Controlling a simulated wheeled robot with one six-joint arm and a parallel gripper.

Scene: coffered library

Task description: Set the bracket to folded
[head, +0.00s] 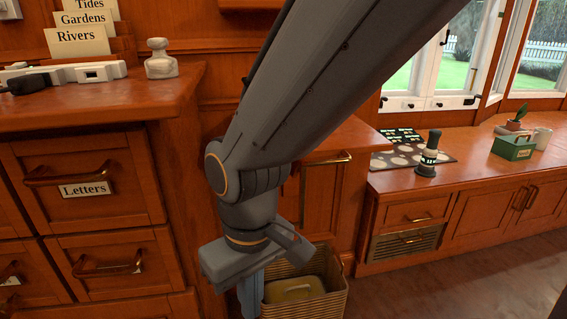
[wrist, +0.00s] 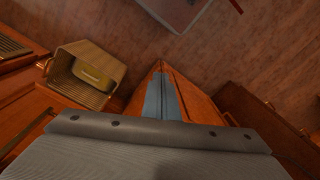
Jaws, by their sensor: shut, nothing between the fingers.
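My gripper (head: 250,293) points down beside the wooden cabinets in the head view, with its blue-grey fingers together. The fingers also show in the wrist view (wrist: 161,97), shut and empty, over a pointed reddish-brown wooden piece (wrist: 185,85). This piece may be the bracket, but I cannot tell for sure. It juts out from the cabinet side over the floor. My fingers hide part of it, and I cannot tell whether they touch it. In the head view my arm covers that area, and no bracket can be made out there.
A wicker basket (head: 335,296) holding a yellowish object (head: 294,289) stands on the floor close by my gripper; the basket also shows in the wrist view (wrist: 117,62). Drawers (head: 86,176) are at left. A low window counter (head: 480,180) is at right, with open floor before it.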

